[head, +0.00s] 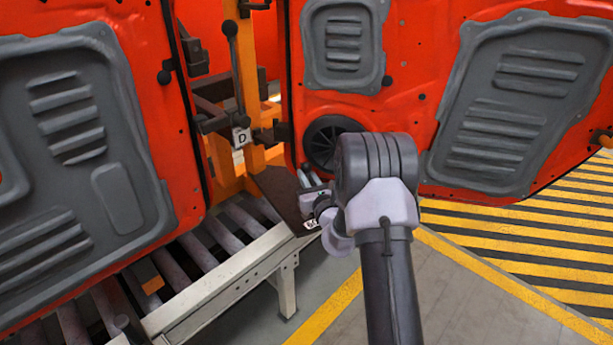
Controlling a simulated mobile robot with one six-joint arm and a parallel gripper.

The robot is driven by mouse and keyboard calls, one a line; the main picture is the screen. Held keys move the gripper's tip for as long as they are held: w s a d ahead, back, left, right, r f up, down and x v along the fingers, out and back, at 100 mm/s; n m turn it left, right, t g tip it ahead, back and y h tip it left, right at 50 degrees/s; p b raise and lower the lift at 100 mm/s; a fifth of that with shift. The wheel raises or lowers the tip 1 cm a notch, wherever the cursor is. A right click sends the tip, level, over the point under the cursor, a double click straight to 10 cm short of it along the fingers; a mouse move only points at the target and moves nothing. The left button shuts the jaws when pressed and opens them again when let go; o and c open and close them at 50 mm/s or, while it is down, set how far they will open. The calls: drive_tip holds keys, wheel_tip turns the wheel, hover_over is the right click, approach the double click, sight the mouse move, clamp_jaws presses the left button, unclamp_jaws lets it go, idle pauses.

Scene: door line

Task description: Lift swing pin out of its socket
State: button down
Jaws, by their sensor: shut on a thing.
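My gripper (306,179) is at the centre of the head view, low between the two red door panels, over a dark brown plate (283,196). My arm's wrist covers much of it from the right. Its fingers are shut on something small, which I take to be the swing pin. The pin and its socket cannot be made out behind the fingers and wrist, so I cannot tell how deep the pin sits.
Red door panels with grey inserts stand left (172,185) and right (420,50). An orange post (246,70) with black clamps and a "D" tag (241,136) stands between them. A roller conveyor (225,275) runs below left. Striped floor (530,225) lies open at right.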

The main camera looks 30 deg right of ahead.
sight(307, 164)
wheel_tip(307, 164, up, 5)
drive_tip(key=p, duration=0.4)
drive_tip(key=shift+w, duration=0.1)
drive_tip(key=shift+f, duration=0.1)
drive_tip(key=c, duration=1.4)
unclamp_jaws()
drive_tip(key=shift+s, duration=0.4)
drive_tip(key=s+a, duration=0.2)
drive_tip(key=s, duration=1.4)
drive_tip(key=shift+s+p, duration=0.3)
drive_tip(key=shift+p, duration=0.1)
